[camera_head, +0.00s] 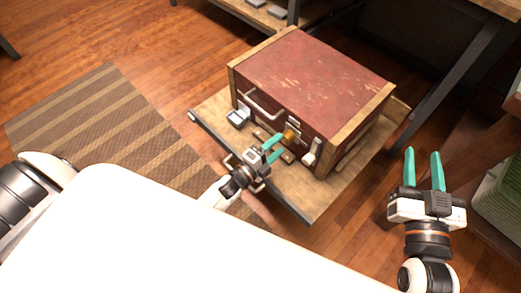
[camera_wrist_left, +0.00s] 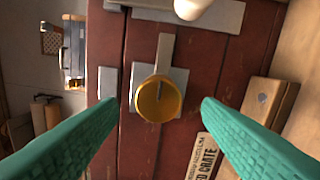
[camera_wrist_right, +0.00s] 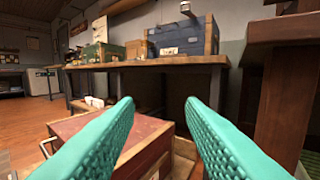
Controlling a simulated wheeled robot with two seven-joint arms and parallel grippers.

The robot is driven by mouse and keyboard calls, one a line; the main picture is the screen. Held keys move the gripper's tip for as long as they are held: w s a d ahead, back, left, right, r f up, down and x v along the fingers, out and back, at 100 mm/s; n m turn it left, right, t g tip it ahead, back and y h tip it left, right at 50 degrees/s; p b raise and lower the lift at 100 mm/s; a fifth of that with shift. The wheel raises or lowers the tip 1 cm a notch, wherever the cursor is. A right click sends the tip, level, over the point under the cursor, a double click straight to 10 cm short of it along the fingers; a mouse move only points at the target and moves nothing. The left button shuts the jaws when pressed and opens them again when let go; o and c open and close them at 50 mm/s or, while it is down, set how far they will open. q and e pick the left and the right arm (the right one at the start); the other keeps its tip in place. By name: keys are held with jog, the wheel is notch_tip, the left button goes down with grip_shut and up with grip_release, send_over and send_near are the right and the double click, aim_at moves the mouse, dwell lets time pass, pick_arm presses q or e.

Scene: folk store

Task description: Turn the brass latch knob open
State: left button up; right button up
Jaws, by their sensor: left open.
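The round brass latch knob (camera_wrist_left: 159,99) is on a grey metal plate on the front of a red chest (camera_head: 315,75) with wooden edges. In the head view the knob (camera_head: 289,135) shows as a small gold spot at the tips of my left gripper (camera_head: 279,143). In the left wrist view the open teal fingers (camera_wrist_left: 160,112) stand to the two sides of the knob, apart from it. My right gripper (camera_head: 423,152) is open and empty, right of the chest. The chest also shows below its fingers in the right wrist view (camera_wrist_right: 85,128).
The chest stands on a wooden board (camera_head: 300,205) with a dark metal edge. A metal handle (camera_head: 260,106) and a pale knob-like part (camera_head: 311,153) are on its front. A striped rug (camera_head: 100,125) lies left. A dark table leg (camera_head: 440,85) rises behind at right.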

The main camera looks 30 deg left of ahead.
pick_arm(q)
jog(key=p+v, duration=0.1)
jog(key=v, duration=0.7)
pick_arm(e)
notch_tip(320, 180, down, 6)
jog(key=s+d+g+h, duration=0.1)
jog(key=g, duration=0.3)
jog(key=shift+s+d+h, duration=0.15)
jog(key=shift+d+h, duration=0.05)
jog(key=shift+h, duration=0.1)
pick_arm(q)
jog(key=shift+r, duration=0.15)
pick_arm(e)
jog(key=shift+r, duration=0.1)
